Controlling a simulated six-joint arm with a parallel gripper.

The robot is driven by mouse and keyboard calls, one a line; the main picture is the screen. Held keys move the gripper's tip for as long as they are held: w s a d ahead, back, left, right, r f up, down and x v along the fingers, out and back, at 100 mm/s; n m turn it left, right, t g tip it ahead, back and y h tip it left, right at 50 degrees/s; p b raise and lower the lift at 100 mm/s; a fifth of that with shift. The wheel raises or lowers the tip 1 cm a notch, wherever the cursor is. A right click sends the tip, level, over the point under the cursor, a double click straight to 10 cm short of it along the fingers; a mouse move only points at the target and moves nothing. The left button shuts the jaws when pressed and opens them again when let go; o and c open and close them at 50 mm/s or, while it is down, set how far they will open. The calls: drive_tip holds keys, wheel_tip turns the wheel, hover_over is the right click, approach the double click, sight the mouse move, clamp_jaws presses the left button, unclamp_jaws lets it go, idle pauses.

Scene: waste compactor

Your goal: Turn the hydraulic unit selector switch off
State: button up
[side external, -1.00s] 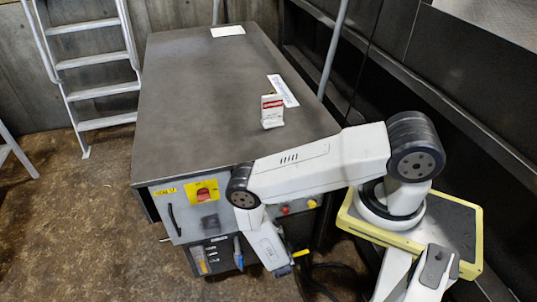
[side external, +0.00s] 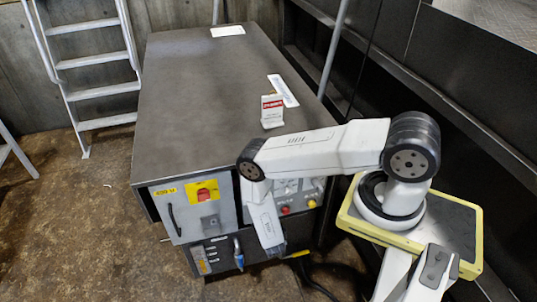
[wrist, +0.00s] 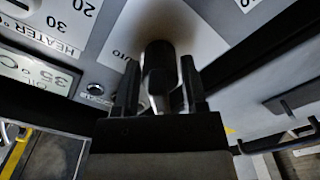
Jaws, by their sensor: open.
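In the wrist view a dark selector knob (wrist: 158,62) stands out from a light grey panel. Letters ending in "UTO" are printed at its upper left. My gripper (wrist: 160,82) is open, with one finger on each side of the knob. I cannot tell whether either finger touches it. The knob's pointing direction is hard to read because it is dark and seen nearly end-on. In the side view my wrist (side external: 264,215) hangs in front of the cabinet's front panel and hides the knob and fingertips.
The grey cabinet (side external: 225,90) carries a red switch on a yellow plate (side external: 203,190), a red button (side external: 285,210) and a yellow button (side external: 312,203). A small carton (side external: 272,111) stands on top. The wrist view shows a heater dial (wrist: 40,15) and a display (wrist: 38,72) nearby.

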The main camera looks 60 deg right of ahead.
clamp_jaws()
drive_tip(key=shift+m, duration=0.4)
drive_tip(key=m, duration=0.8)
idle(0.3)
idle(0.4)
unclamp_jaws()
